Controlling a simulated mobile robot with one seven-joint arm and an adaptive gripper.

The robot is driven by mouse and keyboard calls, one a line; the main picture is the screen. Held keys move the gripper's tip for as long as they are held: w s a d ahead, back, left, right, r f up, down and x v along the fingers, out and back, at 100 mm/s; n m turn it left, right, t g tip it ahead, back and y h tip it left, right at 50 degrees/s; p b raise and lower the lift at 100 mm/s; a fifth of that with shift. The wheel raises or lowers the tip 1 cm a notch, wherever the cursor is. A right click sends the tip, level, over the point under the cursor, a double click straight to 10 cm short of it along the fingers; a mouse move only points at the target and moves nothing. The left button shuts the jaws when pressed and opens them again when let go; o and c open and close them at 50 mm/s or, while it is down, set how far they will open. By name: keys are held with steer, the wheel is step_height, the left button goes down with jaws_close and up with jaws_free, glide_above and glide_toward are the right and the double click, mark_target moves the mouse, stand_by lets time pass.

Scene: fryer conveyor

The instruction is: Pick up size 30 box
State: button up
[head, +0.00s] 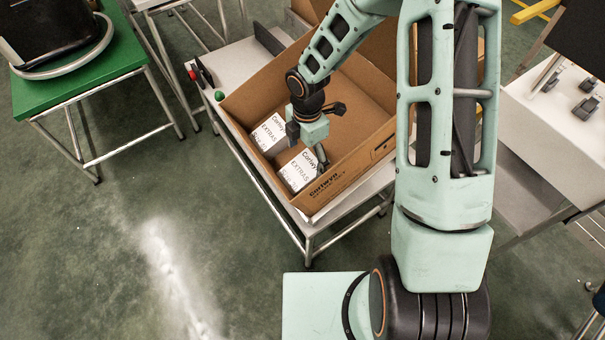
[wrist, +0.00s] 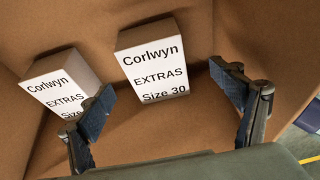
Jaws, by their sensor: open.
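The size 30 box (wrist: 156,72) is white with black print reading "Corlwyn EXTRAS Size 30" and lies inside the cardboard carton. A second white "Corlwyn EXTRAS" box (wrist: 62,84) lies to its left in the wrist view; its size number is hidden behind a finger. In the head view two white boxes, one nearer (head: 299,171) and one farther (head: 268,133), sit in the carton. My gripper (wrist: 168,112) is open and empty, its fingers spread on either side below the size 30 box in the wrist view. In the head view my gripper (head: 307,152) is over the carton beside the boxes.
The open cardboard carton (head: 345,183) stands on a metal-legged table (head: 240,57), its walls rising around the boxes. A green table (head: 88,78) with a black item stands at the left. A white-topped table (head: 560,120) stands at the right. Floor (head: 110,230) is clear at the front left.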

mark_target(303, 168)
step_height(303, 168, down, 3)
steer(key=shift+r, duration=0.1)
steer(key=f, duration=0.2)
steer(key=f+b, duration=0.1)
steer(key=a+f, duration=0.1)
steer(key=f, duration=0.1)
steer(key=shift+w+f+b, duration=0.1)
steer(key=shift+f+b, duration=0.2)
steer(key=shift+f, duration=0.05)
steer(key=shift+c, duration=0.6)
steer(key=shift+r, duration=0.1)
steer(key=c, duration=1.3)
